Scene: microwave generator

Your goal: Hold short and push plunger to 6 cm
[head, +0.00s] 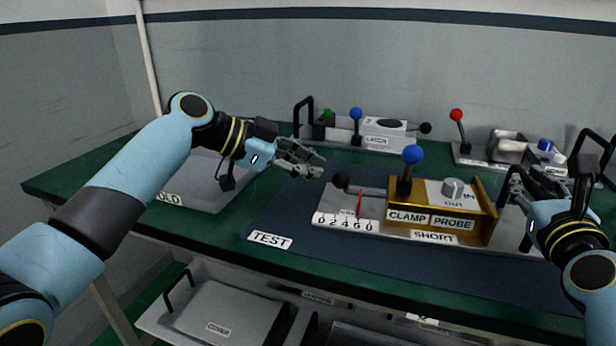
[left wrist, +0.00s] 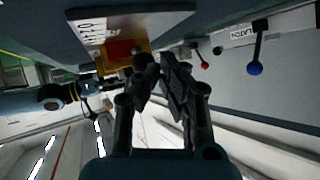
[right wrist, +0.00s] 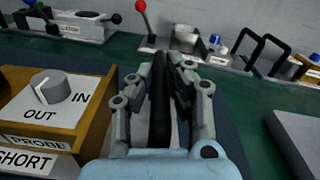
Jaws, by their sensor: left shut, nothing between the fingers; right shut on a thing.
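The device marked SHORT (head: 435,237) sits on the dark mat, with a brass CLAMP/PROBE housing (head: 482,228). A plunger with a black knob (head: 341,179) sticks out on its left, above a 0 to 8 scale (head: 330,222) with a red pointer (head: 359,204); its exact reading is unclear. A blue-ball lever (head: 412,155) stands on the housing. My left gripper (head: 318,164) is shut and empty, a little left of and above the knob, apart from it. My right gripper (head: 513,180) is shut on a black handle (right wrist: 160,98) at the device's right side.
A grey dial (right wrist: 50,88) on the housing sits between IN and OUT. The LATCH unit (head: 385,141) and a red-ball lever (head: 456,115) stand behind. A grey HOLD plate (head: 200,190) lies at the left. The mat near the TEST label (head: 269,240) is clear.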

